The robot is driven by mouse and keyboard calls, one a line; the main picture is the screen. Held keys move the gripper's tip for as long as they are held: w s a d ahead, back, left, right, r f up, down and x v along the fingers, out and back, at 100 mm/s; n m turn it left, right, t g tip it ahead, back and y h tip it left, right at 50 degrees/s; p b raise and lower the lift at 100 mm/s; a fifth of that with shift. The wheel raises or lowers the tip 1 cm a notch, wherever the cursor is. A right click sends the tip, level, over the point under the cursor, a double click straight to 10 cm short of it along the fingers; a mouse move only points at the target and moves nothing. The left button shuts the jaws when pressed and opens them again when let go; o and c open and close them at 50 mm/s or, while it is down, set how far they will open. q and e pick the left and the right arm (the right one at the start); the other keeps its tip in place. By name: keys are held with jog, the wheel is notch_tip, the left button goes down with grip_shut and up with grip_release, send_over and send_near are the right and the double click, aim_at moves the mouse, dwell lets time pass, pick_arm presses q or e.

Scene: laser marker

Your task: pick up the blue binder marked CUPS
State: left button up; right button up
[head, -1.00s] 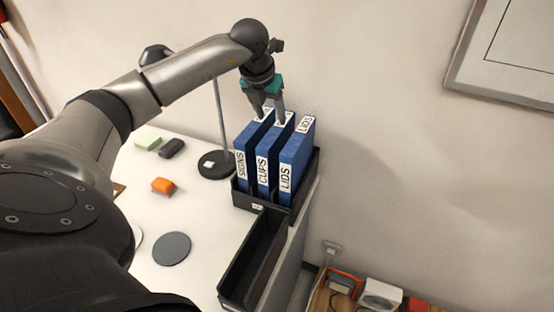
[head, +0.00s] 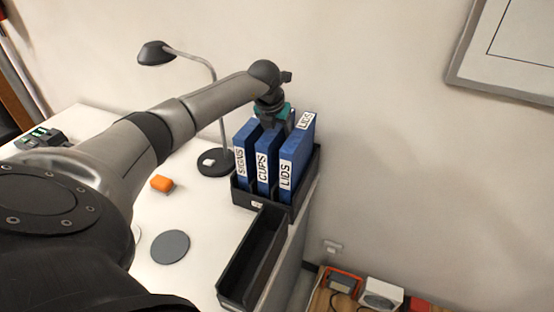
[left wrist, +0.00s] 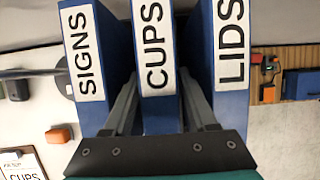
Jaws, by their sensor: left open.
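The blue binder marked CUPS (head: 265,165) stands upright between the SIGNS binder (head: 242,150) and the LIDS binder (head: 293,155) in a black holder (head: 240,197). My left gripper (head: 270,122) is over the top of the CUPS binder, pointing down. In the left wrist view the CUPS binder (left wrist: 155,50) runs between the two open fingers of my left gripper (left wrist: 160,110). One finger lies in the gap on the SIGNS side (left wrist: 85,60), the other on the LIDS side (left wrist: 228,45). Whether the fingers touch the binder, I cannot tell. My right gripper is not in view.
An empty black tray (head: 252,258) sits in front of the holder. A desk lamp (head: 213,160) stands close left of the binders. An orange object (head: 162,183) and a grey disc (head: 170,247) lie on the white desk. The wall is close behind.

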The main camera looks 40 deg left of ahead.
pick_arm(q)
jog(key=shift+f, duration=0.2)
dwell(0.6)
grip_shut()
dwell(0.4)
dwell(1.0)
